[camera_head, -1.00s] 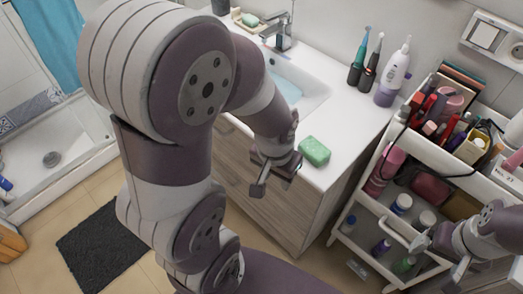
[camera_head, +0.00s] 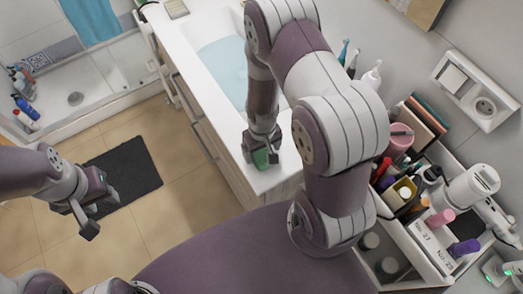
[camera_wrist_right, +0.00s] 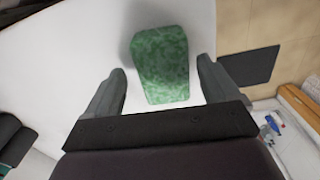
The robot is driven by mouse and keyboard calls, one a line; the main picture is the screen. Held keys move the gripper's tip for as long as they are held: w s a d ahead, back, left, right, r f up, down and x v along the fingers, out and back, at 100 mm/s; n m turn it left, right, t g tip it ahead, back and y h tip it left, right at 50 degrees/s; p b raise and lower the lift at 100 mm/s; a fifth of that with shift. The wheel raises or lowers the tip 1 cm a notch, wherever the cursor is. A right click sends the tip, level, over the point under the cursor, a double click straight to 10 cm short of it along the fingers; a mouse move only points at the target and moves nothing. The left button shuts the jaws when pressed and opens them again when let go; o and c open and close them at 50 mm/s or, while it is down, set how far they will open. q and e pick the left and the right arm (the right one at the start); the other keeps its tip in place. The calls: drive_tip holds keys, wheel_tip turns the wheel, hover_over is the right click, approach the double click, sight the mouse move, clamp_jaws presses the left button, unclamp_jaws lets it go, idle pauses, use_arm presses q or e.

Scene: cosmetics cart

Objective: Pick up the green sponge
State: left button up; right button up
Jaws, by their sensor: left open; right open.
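The green sponge (camera_head: 262,158) lies on the white counter, near its front end, beside the basin. My right gripper (camera_head: 262,144) is directly over it in the head view and hides part of it. In the right wrist view, the sponge (camera_wrist_right: 162,66) shows between the open fingers of the right gripper (camera_wrist_right: 163,85). There is a gap on each side, so neither finger appears to touch it. My left gripper (camera_head: 82,212) is open and empty over the floor side at the left, far from the sponge.
The white counter (camera_head: 207,30) holds a basin (camera_head: 225,65) with blue water. Bottles (camera_head: 371,76) stand along its wall side. A crowded cosmetics cart (camera_head: 415,245) stands to the right, close to my right arm. A dark mat (camera_head: 130,170) lies on the open tiled floor.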

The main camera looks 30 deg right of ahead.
drive_tip(key=shift+w+a+f, duration=0.1)
drive_tip(key=shift+a+f, duration=0.3)
drive_tip(key=shift+f, duration=0.25)
drive_tip(key=shift+d, duration=0.15)
drive_tip(key=shift+c, duration=0.6)
drive_tip(key=shift+d, duration=0.15)
drive_tip(key=c, duration=0.9)
use_arm(q)
drive_tip(key=shift+a, duration=0.25)
drive_tip(key=shift+w, duration=0.1)
use_arm(e)
drive_tip(key=shift+a, duration=0.2)
